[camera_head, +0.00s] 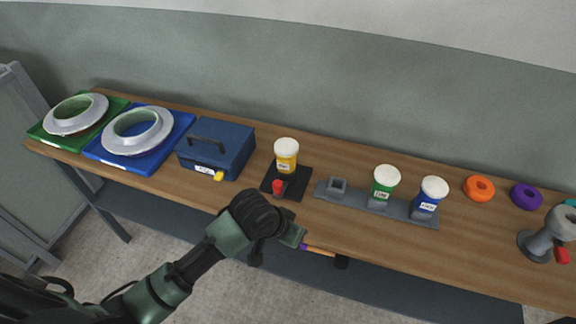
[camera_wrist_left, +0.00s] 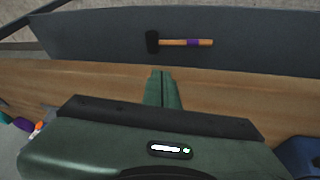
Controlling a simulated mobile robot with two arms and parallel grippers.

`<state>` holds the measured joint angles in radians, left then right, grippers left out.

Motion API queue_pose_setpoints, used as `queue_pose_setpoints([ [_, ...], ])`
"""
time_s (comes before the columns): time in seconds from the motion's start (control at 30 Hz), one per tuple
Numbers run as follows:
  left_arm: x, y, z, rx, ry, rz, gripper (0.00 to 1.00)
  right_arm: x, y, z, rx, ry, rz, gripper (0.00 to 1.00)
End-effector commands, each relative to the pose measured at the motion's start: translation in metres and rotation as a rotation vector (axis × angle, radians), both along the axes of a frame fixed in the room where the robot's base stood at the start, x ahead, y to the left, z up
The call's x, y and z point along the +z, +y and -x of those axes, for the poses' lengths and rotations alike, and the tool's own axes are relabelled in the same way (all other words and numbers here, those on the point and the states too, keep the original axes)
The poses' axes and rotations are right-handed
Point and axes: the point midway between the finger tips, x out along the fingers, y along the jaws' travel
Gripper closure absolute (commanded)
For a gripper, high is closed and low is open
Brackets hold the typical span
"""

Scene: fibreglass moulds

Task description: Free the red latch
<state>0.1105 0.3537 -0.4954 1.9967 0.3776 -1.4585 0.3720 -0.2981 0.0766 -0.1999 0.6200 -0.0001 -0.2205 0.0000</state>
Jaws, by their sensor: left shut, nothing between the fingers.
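A small red latch (camera_head: 277,186) stands at the front of a black base plate (camera_head: 295,183), in front of a yellow jar (camera_head: 286,160) with a white lid. Another small red part (camera_head: 562,255) is on a grey fixture (camera_head: 540,243) at the far right; I cannot tell which one the task means. My left gripper (camera_head: 297,236) is at the table's front edge, nearer than the black plate and apart from it. In the left wrist view its fingers (camera_wrist_left: 162,86) are together and empty. My right gripper is not in view.
A mallet (camera_head: 318,250) lies below the table's front edge; it also shows in the left wrist view (camera_wrist_left: 185,42). A blue box (camera_head: 225,147) with a yellow latch stands left of the plate. A grey holder (camera_head: 355,200) with green and blue jars is to the right.

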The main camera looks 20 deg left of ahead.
Motion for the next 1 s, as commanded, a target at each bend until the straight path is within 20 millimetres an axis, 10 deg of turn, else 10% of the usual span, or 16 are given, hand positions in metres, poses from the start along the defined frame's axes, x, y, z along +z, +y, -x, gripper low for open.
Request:
queue_pose_setpoints([
  [0.5, 0.052, 0.003, -0.049, 0.009, 0.005, -0.033, 1.00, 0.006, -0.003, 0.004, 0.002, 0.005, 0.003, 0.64],
  [1.0, 0.148, 0.067, -0.110, 0.209, 0.051, -0.154, 1.00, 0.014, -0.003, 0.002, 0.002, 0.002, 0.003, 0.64],
])
